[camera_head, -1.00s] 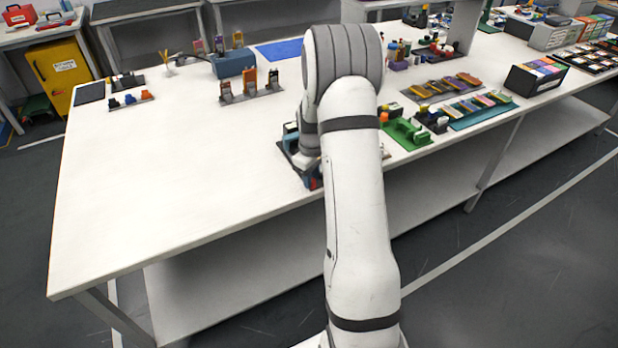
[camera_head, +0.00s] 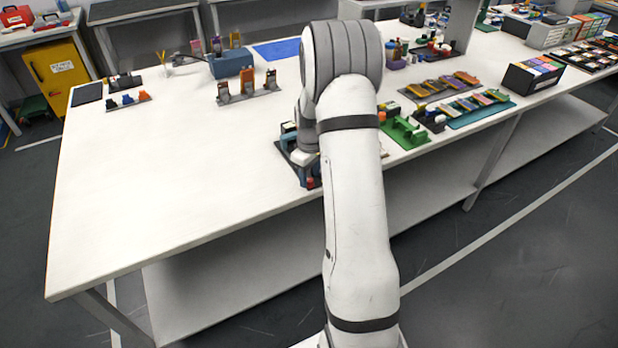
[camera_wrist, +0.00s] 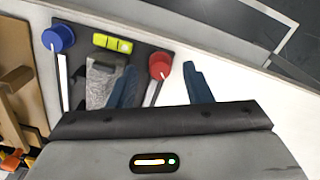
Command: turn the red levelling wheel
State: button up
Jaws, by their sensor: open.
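The red levelling wheel (camera_wrist: 160,65) is a round red knob with a pale mark. It sits on a dark base plate (camera_wrist: 85,37) in the wrist view. My gripper (camera_wrist: 160,80) is open, with one blue finger to the left of the wheel and the other to its right. The wheel shows between the fingers, nearer the left one; I cannot tell whether either touches it. A blue knob (camera_wrist: 58,38) and a yellow-green level block (camera_wrist: 112,43) are on the same plate. In the head view my arm hides most of this device at the table's front edge.
The white table (camera_head: 150,200) has wide free room at the left. A green fixture (camera_head: 405,132) and other small parts stand to the right of my arm. A row of upright holders (camera_head: 248,88) stands behind. The table edge is close beyond the wheel in the wrist view.

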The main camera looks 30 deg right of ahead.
aim_at(310, 179)
notch_tip(310, 179, up, 6)
jog(key=shift+r, duration=0.25)
jog(key=shift+f+b, duration=0.2)
jog(key=shift+b, duration=0.55)
jog(key=shift+r+m+b, duration=0.15)
jog(key=shift+m+b, duration=0.45)
jog(key=shift+b, duration=0.25)
notch_tip(310, 179, down, 7)
jog(key=shift+f, duration=0.2)
